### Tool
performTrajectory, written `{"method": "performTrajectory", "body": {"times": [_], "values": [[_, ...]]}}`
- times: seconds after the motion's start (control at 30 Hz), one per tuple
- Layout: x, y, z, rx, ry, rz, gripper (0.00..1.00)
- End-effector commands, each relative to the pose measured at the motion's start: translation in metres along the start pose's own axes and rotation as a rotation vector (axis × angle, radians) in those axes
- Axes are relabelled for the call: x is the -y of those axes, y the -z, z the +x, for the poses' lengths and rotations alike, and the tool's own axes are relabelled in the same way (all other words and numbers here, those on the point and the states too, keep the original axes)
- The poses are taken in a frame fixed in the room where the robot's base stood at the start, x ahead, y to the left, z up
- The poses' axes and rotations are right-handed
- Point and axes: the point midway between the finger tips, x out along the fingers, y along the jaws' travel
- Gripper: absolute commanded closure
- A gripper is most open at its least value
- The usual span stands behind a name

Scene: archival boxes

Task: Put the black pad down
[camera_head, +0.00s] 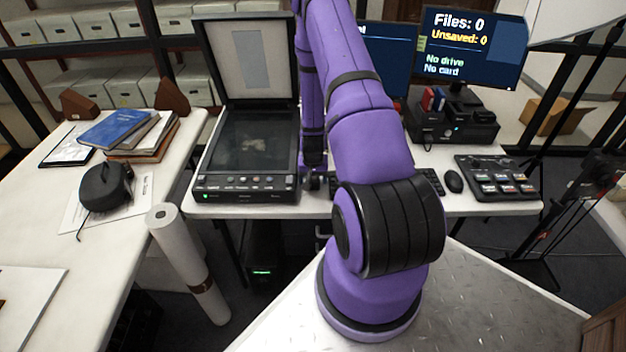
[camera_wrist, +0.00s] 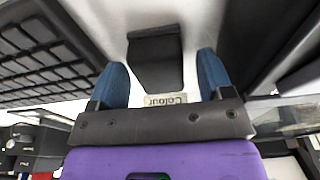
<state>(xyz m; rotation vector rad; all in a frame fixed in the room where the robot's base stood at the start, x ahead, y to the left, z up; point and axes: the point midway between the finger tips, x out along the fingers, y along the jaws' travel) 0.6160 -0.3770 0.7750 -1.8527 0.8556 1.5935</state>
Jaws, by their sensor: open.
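The black pad (camera_wrist: 155,62) shows in the wrist view against a white surface. It lies between the two blue fingers of my gripper (camera_wrist: 160,58), with a visible gap on each side. My gripper is open and the fingers do not touch the pad. A small label reading "Colour" (camera_wrist: 166,99), upside down, shows by the pad's near edge. In the head view my purple arm reaches over the desk, and the pad cannot be made out there.
A flatbed scanner (camera_head: 245,186) with its lid up stands left of my arm. A keyboard (camera_wrist: 40,50) lies close to my gripper. A mouse (camera_head: 453,181) and a button panel (camera_head: 497,178) are on the right. A rolled sheet (camera_head: 185,262) leans at the left table.

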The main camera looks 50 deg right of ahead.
Motion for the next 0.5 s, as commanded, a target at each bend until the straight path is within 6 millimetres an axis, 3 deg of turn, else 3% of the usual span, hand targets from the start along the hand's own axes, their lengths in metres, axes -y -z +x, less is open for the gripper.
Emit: {"method": "performTrajectory", "body": {"times": [0.5], "values": [[0.000, 0.000, -0.084, -0.002, 0.001, -0.001, 0.27]]}}
